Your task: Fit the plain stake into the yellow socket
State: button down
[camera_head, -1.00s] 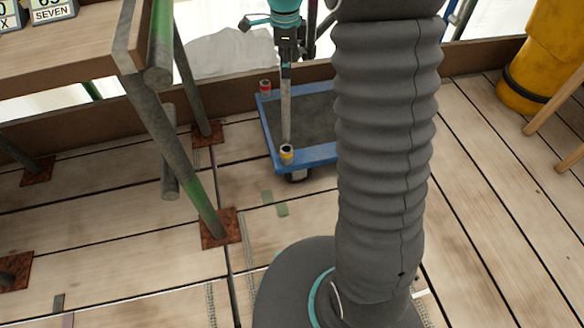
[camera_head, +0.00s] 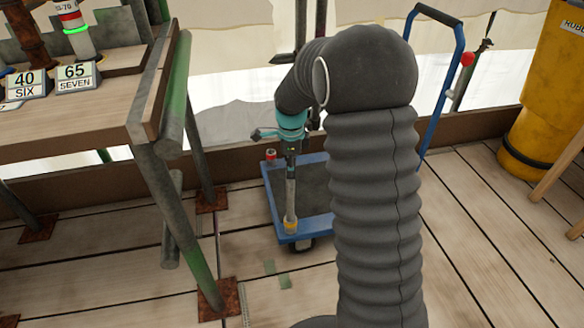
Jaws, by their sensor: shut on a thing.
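The plain stake (camera_head: 290,196) is a slim grey-brown rod standing upright at the near left corner of a blue cart. My gripper (camera_head: 291,152) is shut on its upper end. The yellow socket (camera_head: 291,226) sits on the cart's corner. The stake's lower end meets the socket's top, and the dark opening is hidden; I cannot tell how deep the stake sits. A second, red socket (camera_head: 270,154) stands at the cart's far left corner, apart from the stake.
The blue cart (camera_head: 316,227) has a dark deck and a blue handle (camera_head: 461,60). My arm hides its right part. A wooden bench (camera_head: 85,122) on scaffold poles stands left, with number signs. A yellow barrel (camera_head: 545,100) stands right. The plank floor in front is clear.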

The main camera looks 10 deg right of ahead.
jog(key=shift+f, duration=0.2)
jog(key=c, duration=0.9)
grip_release()
jog(key=shift+c, duration=0.2)
jog(key=shift+r, duration=0.1)
